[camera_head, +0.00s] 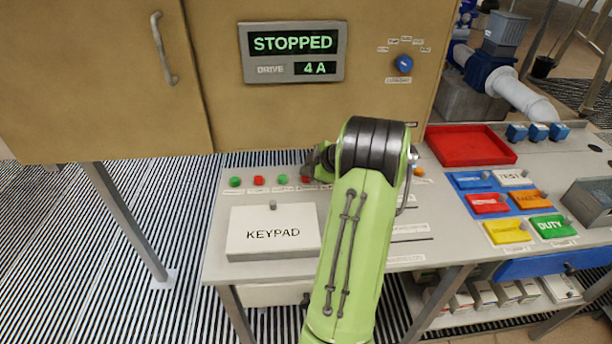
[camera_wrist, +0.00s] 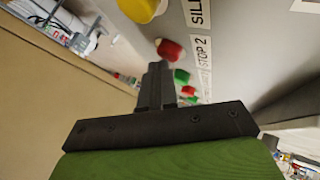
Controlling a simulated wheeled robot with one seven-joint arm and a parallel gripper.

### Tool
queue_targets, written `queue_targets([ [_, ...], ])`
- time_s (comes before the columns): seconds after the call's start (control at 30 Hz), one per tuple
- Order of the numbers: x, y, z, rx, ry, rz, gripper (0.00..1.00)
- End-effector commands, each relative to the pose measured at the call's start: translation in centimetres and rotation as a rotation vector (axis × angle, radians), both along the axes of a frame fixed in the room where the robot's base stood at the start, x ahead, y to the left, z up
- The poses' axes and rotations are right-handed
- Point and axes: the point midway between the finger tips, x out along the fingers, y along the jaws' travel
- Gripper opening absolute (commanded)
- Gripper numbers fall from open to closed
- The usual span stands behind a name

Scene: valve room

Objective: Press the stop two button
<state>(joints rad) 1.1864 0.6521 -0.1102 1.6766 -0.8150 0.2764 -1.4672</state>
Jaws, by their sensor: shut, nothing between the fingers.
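The stop two button is a red knob (camera_wrist: 168,49) beside a label reading STOP 2 (camera_wrist: 202,51) in the wrist view. In the head view a red button (camera_head: 305,180) shows partly behind my gripper (camera_head: 314,168). My gripper is shut and empty. Its fingertips (camera_wrist: 157,68) appear just below the red knob in the wrist view; I cannot tell whether they touch it. To the left in the head view are a green button (camera_head: 282,179), a red button (camera_head: 258,180) and another green button (camera_head: 235,182).
A display (camera_head: 293,52) on the cabinet reads STOPPED, DRIVE, 4 A. A white KEYPAD box (camera_head: 272,218) sits in front of the button row. A yellow button (camera_wrist: 140,8) is close to the STOP 2 knob. A red tray (camera_head: 470,145) and coloured labelled plates lie to the right.

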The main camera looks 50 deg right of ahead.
Motion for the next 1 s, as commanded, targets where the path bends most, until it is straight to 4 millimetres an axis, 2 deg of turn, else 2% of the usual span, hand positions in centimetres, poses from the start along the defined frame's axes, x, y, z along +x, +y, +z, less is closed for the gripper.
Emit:
queue_targets([
  [0.17,0.0,0.0,0.1,0.001,0.001,-0.001,0.0],
  [0.43,-0.1,0.0,1.7,0.001,0.001,-0.001,0.0],
  [0.77,0.0,0.0,1.8,0.001,0.001,-0.001,0.0],
  [1.0,0.0,0.0,4.1,-0.001,0.001,0.0,0.0],
])
